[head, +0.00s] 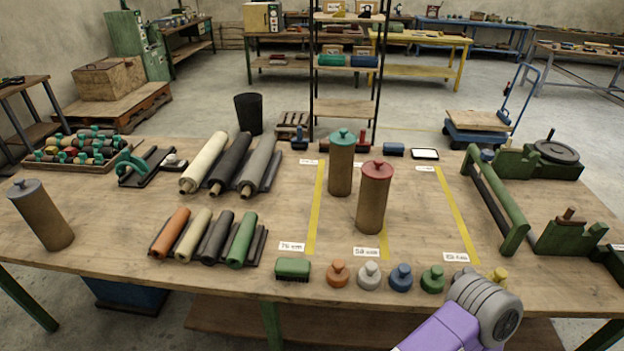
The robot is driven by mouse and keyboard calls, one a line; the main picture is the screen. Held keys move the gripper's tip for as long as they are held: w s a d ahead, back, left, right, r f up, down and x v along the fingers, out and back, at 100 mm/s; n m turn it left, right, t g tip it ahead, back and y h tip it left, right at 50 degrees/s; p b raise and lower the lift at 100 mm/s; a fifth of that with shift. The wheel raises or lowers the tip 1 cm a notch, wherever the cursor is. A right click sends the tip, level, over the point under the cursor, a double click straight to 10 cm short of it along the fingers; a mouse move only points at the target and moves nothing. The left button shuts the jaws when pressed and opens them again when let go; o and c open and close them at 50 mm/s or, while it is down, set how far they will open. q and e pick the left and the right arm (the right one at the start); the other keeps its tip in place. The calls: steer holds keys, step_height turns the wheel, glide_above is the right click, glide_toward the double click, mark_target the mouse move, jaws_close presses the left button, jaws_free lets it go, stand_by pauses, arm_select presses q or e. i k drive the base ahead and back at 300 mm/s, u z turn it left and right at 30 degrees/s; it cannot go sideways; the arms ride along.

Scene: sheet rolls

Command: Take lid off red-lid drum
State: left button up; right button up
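The red-lid drum (374,200) is a brown cylinder standing upright on the wooden table, right of centre. Its red lid (377,169), with a small knob on top, sits on it. A similar drum with a teal lid (341,158) stands just behind it and to the left. A third drum with a grey lid (41,214) stands at the table's left end. A purple and grey arm part of mine shows at the bottom right, in front of the table. Neither gripper is in view.
Several coloured knobbed pieces (369,275) and a green block (293,268) line the front edge. Sheet rolls (216,236) lie left of centre. A green roller frame (497,199) stands on the right.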

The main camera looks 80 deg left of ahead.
mark_target(376, 169)
steer(key=u, duration=2.45)
